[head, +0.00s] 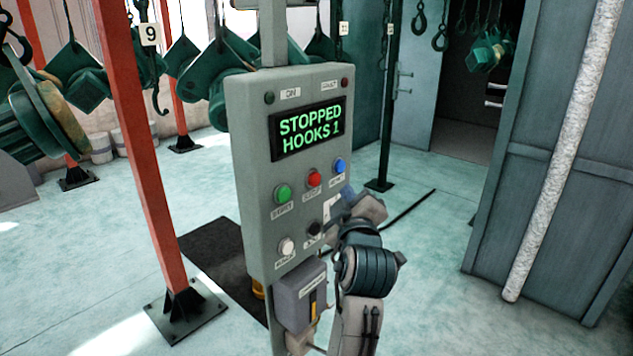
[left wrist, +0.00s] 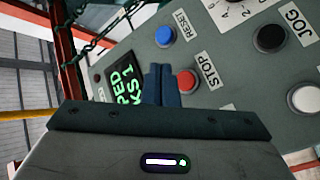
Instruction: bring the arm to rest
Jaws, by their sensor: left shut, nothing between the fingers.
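The grey control panel (head: 245,190) stands upright in the middle of the head view. Its display (head: 308,128) reads "STOPPED HOOKS 1" in green. My left gripper (head: 345,200) is at the panel's lower right side, below the blue button (head: 338,166). In the left wrist view its fingers (left wrist: 158,82) are closed together with nothing between them. They appear beside the red STOP button (left wrist: 187,80) and below the blue RESET button (left wrist: 165,36). I cannot tell whether the fingertips touch the panel. My right gripper is not in view.
A green button (head: 282,193), a black JOG button (left wrist: 270,38) and a white button (head: 287,246) are also on the panel. An orange post (head: 140,150) stands left. Green hoists (head: 88,85) hang behind it.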

